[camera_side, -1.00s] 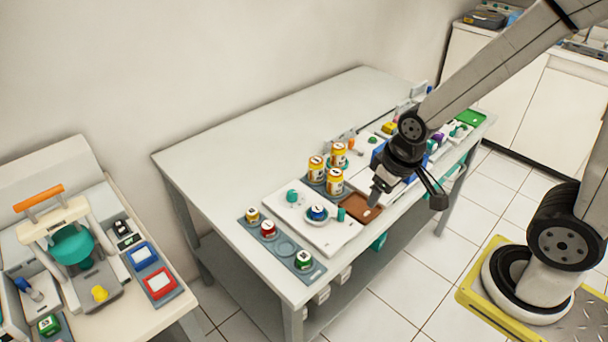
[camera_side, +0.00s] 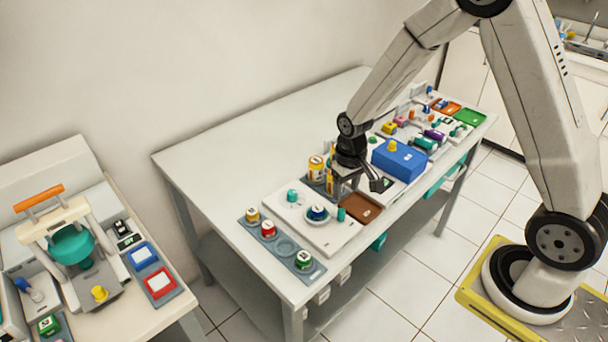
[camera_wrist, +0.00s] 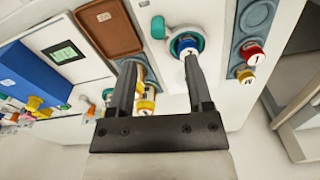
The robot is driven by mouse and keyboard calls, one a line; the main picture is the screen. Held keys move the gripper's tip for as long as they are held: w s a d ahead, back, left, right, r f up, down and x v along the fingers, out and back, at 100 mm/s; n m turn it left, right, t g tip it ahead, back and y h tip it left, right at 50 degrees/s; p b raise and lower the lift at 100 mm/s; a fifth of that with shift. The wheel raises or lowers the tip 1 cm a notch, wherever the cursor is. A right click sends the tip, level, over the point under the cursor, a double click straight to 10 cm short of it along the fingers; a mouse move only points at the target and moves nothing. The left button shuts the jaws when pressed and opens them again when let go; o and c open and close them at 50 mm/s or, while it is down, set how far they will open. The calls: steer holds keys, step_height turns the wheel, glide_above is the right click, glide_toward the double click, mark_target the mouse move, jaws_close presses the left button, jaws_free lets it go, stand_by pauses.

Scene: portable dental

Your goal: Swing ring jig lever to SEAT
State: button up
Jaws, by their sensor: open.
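A white jig plate (camera_side: 325,238) lies near the table's front edge. On it a blue-topped round piece (camera_side: 317,212) sits in a pale ring; the wrist view shows this piece (camera_wrist: 187,45) with a teal band around it. A teal knob (camera_side: 292,196) stands behind the ring and a short teal post (camera_side: 341,214) stands to its right; the post also shows in the wrist view (camera_wrist: 158,27). I cannot tell which is the lever, and no SEAT mark is readable. My gripper (camera_side: 346,188) is open and empty above the plate's back right; its fingers (camera_wrist: 160,65) hide part of the plate.
A brown tray (camera_side: 362,207) lies right of the plate. A grey strip (camera_side: 254,233) with coloured jars lies to the left, and a blue box (camera_side: 399,160) to the right. The table's back left is clear.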

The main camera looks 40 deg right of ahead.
mark_target(342, 209)
steer(key=shift+w+d+f, duration=0.3)
steer(key=shift+w+f, duration=0.2)
steer(key=shift+f, duration=0.25)
steer(key=shift+f, duration=0.1)
steer(key=shift+f, duration=3.8)
jaws_close()
steer(key=shift+w+d+r, duration=0.1)
